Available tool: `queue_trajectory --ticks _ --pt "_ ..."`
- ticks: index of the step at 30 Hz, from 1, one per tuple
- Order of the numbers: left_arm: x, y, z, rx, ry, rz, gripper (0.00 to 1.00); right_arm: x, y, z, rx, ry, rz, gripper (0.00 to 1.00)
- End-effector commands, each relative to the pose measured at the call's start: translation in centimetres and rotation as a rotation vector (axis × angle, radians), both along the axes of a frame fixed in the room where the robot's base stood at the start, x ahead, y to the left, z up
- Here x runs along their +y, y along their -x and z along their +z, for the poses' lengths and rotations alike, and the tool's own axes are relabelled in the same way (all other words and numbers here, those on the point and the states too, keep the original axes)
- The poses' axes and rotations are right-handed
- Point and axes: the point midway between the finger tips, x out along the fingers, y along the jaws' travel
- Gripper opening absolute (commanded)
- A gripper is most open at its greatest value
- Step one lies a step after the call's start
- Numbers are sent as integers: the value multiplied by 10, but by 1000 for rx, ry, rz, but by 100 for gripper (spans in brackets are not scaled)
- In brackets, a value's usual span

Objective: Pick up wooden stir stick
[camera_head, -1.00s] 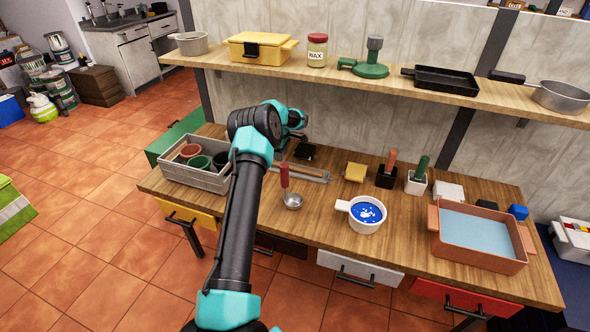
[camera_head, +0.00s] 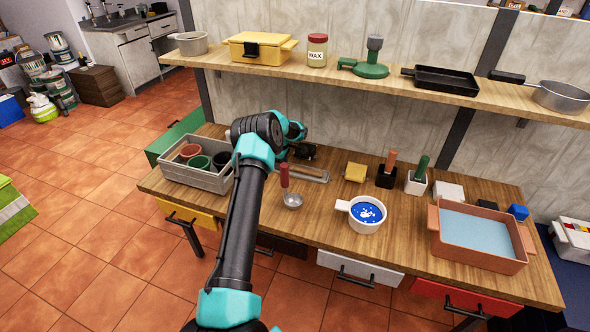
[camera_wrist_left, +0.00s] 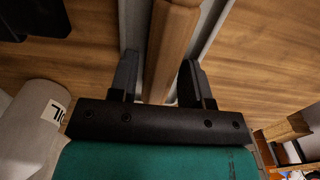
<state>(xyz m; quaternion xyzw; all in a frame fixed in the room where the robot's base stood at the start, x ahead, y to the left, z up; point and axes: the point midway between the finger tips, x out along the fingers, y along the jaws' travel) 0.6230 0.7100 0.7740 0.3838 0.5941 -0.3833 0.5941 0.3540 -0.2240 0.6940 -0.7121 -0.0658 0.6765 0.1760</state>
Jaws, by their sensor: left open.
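The wooden stir stick (camera_wrist_left: 172,40) shows in the left wrist view as a long brown bar between two pale grey rails. It runs between the two black fingers of my left gripper (camera_wrist_left: 158,66), which is open, with a finger on each side. I cannot tell whether either finger touches the stick. In the head view my left gripper (camera_head: 304,153) is low over the back of the bench, above a narrow grey holder (camera_head: 318,179). My arm partly hides this spot. My right gripper is not in view.
A red-handled ladle (camera_head: 291,200) stands just in front of the holder. A grey crate of pots (camera_head: 205,179) is to the left. A white pot of blue paint (camera_head: 366,226), a yellow block (camera_head: 355,172) and a terracotta tray (camera_head: 480,258) are to the right. A shelf (camera_head: 270,70) hangs above.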

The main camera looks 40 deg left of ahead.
Motion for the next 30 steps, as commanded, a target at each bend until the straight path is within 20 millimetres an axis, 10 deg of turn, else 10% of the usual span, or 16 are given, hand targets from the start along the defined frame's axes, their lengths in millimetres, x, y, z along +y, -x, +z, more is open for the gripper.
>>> queue_trajectory --ticks 15,30 --pt "0 0 0 0 0 0 3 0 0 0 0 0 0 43" --pt "0 -1 34 -3 -1 0 3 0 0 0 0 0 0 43"
